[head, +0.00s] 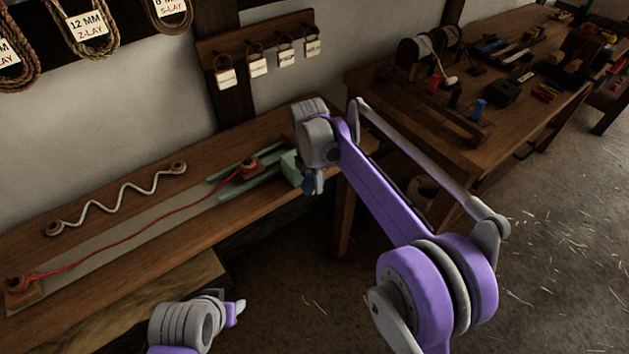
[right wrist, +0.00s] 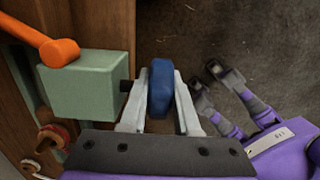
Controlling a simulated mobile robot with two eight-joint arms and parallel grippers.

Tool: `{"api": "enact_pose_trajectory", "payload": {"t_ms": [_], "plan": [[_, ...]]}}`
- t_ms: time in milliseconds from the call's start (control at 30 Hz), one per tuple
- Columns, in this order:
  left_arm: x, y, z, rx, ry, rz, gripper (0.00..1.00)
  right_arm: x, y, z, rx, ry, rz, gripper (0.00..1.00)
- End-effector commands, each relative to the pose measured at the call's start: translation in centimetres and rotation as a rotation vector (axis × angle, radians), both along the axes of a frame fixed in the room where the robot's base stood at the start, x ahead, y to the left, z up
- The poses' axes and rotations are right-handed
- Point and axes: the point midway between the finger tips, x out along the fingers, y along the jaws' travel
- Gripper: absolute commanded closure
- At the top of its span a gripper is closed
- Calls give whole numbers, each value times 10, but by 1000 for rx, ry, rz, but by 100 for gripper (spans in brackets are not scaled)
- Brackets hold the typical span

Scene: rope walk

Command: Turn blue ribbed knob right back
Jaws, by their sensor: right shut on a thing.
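The blue ribbed knob (right wrist: 160,88) sits at the end of a short dark shaft on the side of a pale green box (right wrist: 88,86). My right gripper (right wrist: 159,100) is shut on the knob, one finger on each side of it. In the head view the green box (head: 290,166) stands at the right end of the long bench, and my right wrist is above it. The blue knob (head: 309,186) is partly hidden there. My left gripper (head: 236,308) is low in the head view, in front of the bench and away from the knob; its finger gap is unclear.
An orange-ended lever (right wrist: 58,52) rises over the green box. A red cord (head: 130,238) runs along the long bench (head: 120,205), beside a white zigzag cord (head: 118,195). A second table (head: 520,125) with spools and tools stands at right. The floor (head: 560,270) is open.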

Motion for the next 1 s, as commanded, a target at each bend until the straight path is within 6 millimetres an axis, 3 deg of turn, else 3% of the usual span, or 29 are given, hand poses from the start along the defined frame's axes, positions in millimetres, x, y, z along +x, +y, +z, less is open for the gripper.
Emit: {"api": "enact_pose_trajectory", "payload": {"t_ms": [600, 1000], "plan": [[-1, 0, -8, 0, 2, 0, 50, -1, 3, 2, -343, -251, 3, 100], [-1, 0, -12, 0, 4, 0, 50, -1, 2, 3, -442, -322, 1, 100]]}}
